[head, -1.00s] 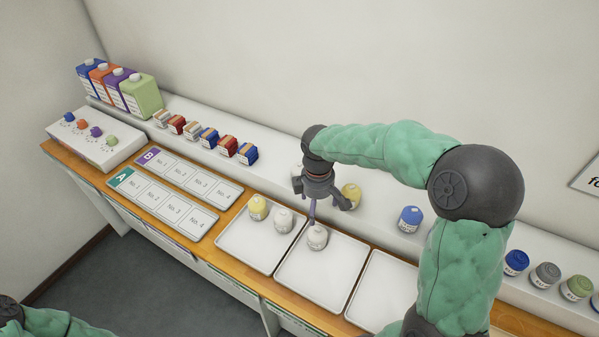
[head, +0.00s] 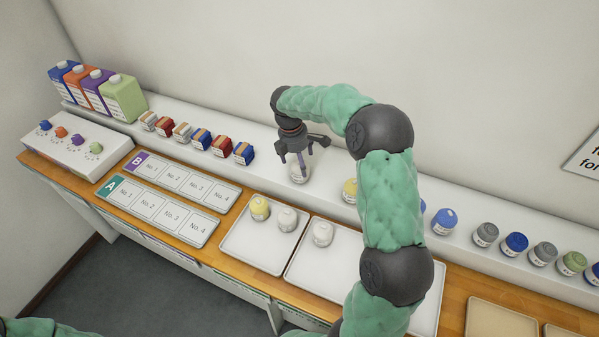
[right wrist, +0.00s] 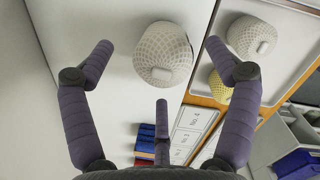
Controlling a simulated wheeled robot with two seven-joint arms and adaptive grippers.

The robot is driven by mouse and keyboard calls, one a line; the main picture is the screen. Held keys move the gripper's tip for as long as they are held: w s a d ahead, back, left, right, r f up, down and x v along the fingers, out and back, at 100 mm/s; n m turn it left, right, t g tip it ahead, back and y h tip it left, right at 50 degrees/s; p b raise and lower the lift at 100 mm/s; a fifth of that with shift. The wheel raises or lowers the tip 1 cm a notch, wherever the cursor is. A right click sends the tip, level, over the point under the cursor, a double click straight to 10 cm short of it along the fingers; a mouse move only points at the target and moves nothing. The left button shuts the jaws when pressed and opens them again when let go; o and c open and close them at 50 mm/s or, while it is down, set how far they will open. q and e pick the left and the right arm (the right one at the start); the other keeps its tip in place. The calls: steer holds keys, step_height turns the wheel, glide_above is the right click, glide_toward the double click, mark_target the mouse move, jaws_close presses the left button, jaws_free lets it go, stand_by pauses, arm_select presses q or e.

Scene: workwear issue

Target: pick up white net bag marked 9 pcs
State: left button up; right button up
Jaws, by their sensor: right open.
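A white net bag (head: 298,174) stands on the raised white ledge at the back, partly hidden by my right gripper (head: 303,158). In the right wrist view the same white net bag (right wrist: 163,52) lies between the spread fingers of my right gripper (right wrist: 160,65), with visible space on both sides. The gripper is open and empty. Two more white net bags stand in the trays: one in the left tray (head: 286,219) and one in the middle tray (head: 323,233). I cannot read any piece count. My left gripper is out of frame.
A yellow bag (head: 260,207) is in the left tray (head: 250,254), another yellow bag (head: 349,190) on the ledge. Several small boxes (head: 201,138) line the ledge at left; a blue bag (head: 444,221) and more bags stand at right. Boards with numbered cells (head: 160,211) lie in front.

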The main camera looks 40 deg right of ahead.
steer(key=shift+s+d+f+b, duration=0.15)
steer(key=shift+f+b, duration=0.25)
steer(key=shift+f, duration=1)
steer(key=shift+s+d+f+b, duration=0.1)
steer(key=shift+f+b, duration=0.25)
steer(key=shift+f, duration=1)
steer(key=c, duration=1.2)
